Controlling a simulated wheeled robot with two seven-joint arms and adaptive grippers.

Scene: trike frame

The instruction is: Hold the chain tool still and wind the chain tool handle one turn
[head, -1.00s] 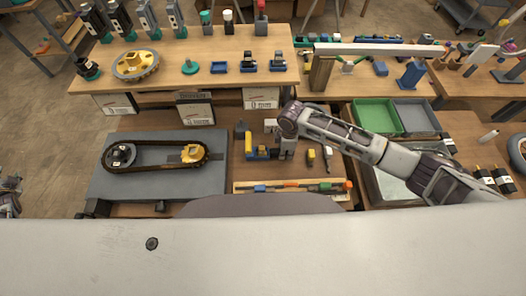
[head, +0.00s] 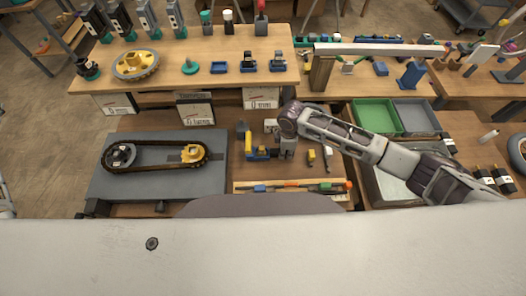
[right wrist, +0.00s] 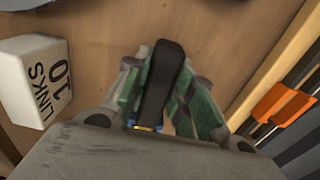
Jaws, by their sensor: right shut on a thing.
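My right gripper (head: 287,152) points down at the tool's right end. In the right wrist view its green-padded fingers (right wrist: 165,100) are closed around a black handle (right wrist: 162,78), with a little blue and gold at its near end. I take this for the chain tool handle. My left gripper is out of view; only a pale sliver shows at the left edge.
A grey plate (head: 110,187) with a chain (head: 150,168) around two sprockets lies to the left. A white "10 LINKS" block (right wrist: 35,82) is close to the right gripper. A tray with coloured tools (head: 290,187) lies in front, and a green bin (head: 375,118) stands to the right.

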